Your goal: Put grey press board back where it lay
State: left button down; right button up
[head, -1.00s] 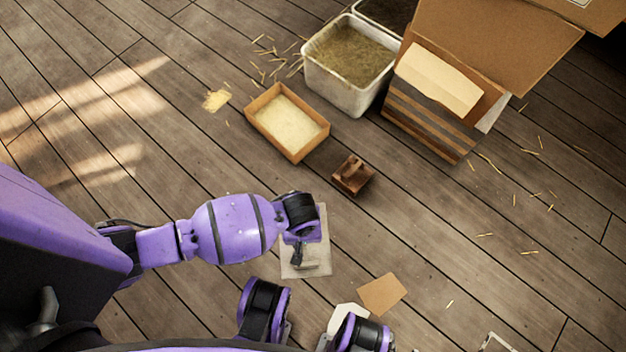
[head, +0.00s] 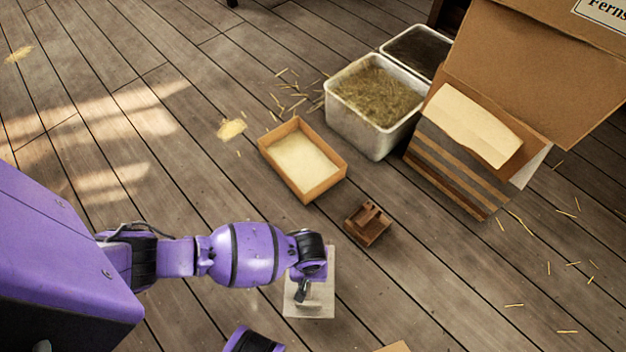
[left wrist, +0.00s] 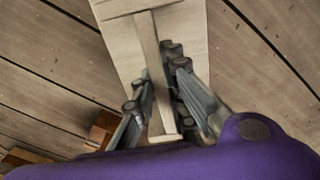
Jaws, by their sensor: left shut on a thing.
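The grey press board (head: 318,301) is a pale grey rectangular plate with a raised bar as a handle. My left gripper (head: 301,291) is above it in the head view, partly hidden by my own wrist. In the left wrist view the board (left wrist: 190,35) extends away from the camera, and the fingers of my left gripper (left wrist: 158,85) are shut on its narrow handle bar (left wrist: 155,75). I cannot tell whether the board touches the floor or hangs just above it. My right gripper is not in view.
A small brown wooden block (head: 367,224) lies right of and beyond the board. Behind it are a shallow wooden tray (head: 336,181) with pale contents, a white bin (head: 365,138) of straw and a cardboard box (head: 530,75). Plank floor left of the tray is mostly clear.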

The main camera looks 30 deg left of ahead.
pick_arm(q)
jog(key=shift+w+a+f+b, duration=0.2)
jog(key=shift+w+f+b, duration=0.25)
jog(key=shift+w+f, duration=0.35)
notch_tip(320, 180, down, 4)
jog(key=shift+w+r+b, duration=0.15)
jog(key=shift+r+b, duration=0.05)
jog(key=shift+b, duration=0.85)
jog(key=shift+r, duration=0.1)
jog(key=shift+f, duration=0.2)
jog(key=c, duration=1.8)
grip_release()
jog(key=shift+a, duration=0.1)
jog(key=shift+o, duration=0.2)
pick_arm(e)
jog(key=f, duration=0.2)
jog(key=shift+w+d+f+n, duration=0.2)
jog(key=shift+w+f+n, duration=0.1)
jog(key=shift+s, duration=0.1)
